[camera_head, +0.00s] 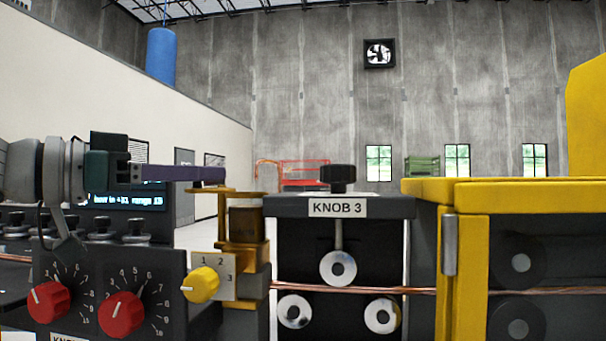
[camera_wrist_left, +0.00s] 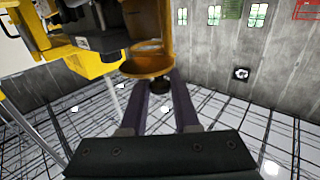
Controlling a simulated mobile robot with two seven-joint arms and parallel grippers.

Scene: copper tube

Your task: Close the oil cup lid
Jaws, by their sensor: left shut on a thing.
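The oil cup (camera_head: 245,222) is an amber-brass cylinder standing on the machine, left of the KNOB 3 block. A thin brass lid (camera_head: 212,190) lies roughly level at its top and reaches out to the left. My left gripper (camera_head: 222,175) comes in from the left, its purple fingertips just above the lid. In the left wrist view the fingers (camera_wrist_left: 165,88) are shut on a small dark round knob (camera_wrist_left: 160,86) beside the orange lid (camera_wrist_left: 148,66). Whether the lid sits fully on the cup is unclear. My right gripper is not in view.
A yellow knob (camera_head: 201,284) and red dials (camera_head: 121,311) are on the panel below. The KNOB 3 block (camera_head: 338,208) with its black knob (camera_head: 338,178) stands just right of the cup. A yellow cabinet (camera_head: 462,250) is farther right. Copper tube (camera_head: 350,290) runs across below.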

